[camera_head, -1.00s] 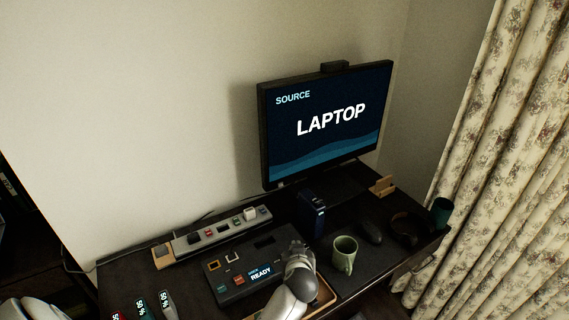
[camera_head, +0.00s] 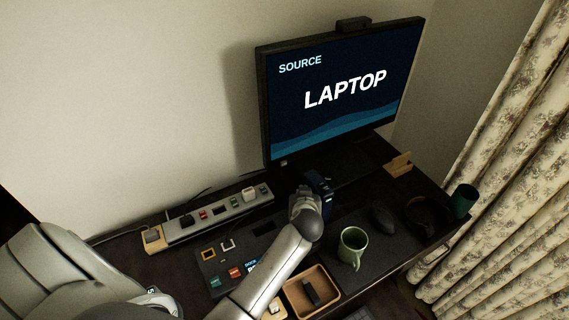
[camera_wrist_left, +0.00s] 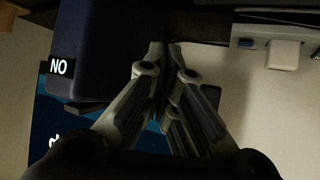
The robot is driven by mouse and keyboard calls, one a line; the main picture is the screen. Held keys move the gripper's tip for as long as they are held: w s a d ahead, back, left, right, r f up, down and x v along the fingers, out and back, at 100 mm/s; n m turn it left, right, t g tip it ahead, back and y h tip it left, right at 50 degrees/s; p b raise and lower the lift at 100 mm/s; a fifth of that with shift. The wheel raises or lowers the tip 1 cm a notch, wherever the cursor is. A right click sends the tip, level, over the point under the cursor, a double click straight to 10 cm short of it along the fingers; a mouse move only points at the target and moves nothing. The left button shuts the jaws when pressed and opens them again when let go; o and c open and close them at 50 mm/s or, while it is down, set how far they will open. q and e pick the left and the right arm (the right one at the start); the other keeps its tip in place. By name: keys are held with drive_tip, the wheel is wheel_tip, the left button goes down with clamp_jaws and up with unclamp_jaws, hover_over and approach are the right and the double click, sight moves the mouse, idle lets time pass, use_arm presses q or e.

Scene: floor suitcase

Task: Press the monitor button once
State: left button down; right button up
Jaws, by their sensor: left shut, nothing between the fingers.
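The monitor (camera_head: 340,95) stands at the back of the desk and shows "SOURCE LAPTOP". A small pale mark (camera_head: 284,163) sits at its lower left edge; I cannot tell whether this is the button. My left gripper (camera_head: 303,192) is in front of and below the monitor, beside a dark blue box (camera_head: 322,188). In the left wrist view, its fingers (camera_wrist_left: 163,50) are together and empty. The monitor screen shows behind them at the lower left (camera_wrist_left: 45,125), upside down, and the blue box (camera_wrist_left: 105,40) is close on the left. My right gripper is not in view.
A power strip (camera_head: 215,215) lies along the wall. A control panel (camera_head: 212,268) is partly hidden by my arm. A green mug (camera_head: 352,247), a mouse (camera_head: 383,218), a wooden tray (camera_head: 333,294) and a dark green cup (camera_head: 464,200) stand to the right.

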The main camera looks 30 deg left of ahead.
use_arm(q)
drive_tip(key=w+a, duration=0.4)
drive_tip(key=a, duration=0.3)
drive_tip(key=shift+w+a+b, duration=0.2)
drive_tip(key=shift+b, duration=0.15)
idle(1.2)
drive_tip(key=shift+w+a, duration=0.2)
drive_tip(key=shift+a, duration=0.15)
drive_tip(key=shift+w+a, duration=0.2)
drive_tip(key=shift+a, duration=0.15)
idle(0.6)
idle(0.4)
drive_tip(key=shift+s+d+p, duration=0.3)
drive_tip(key=shift+s+d, duration=0.15)
drive_tip(key=shift+d, duration=0.25)
drive_tip(key=shift+d, duration=0.1)
drive_tip(key=shift+s+d+p, duration=0.15)
drive_tip(key=shift+s+d, duration=0.25)
drive_tip(key=shift+d, duration=0.3)
drive_tip(key=shift+s+d+p, duration=0.15)
drive_tip(key=shift+s+d, duration=0.3)
drive_tip(key=shift+d, duration=0.25)
drive_tip(key=shift+s+d+p, duration=0.15)
drive_tip(key=shift+s+d, duration=0.25)
drive_tip(key=shift+d, duration=0.3)
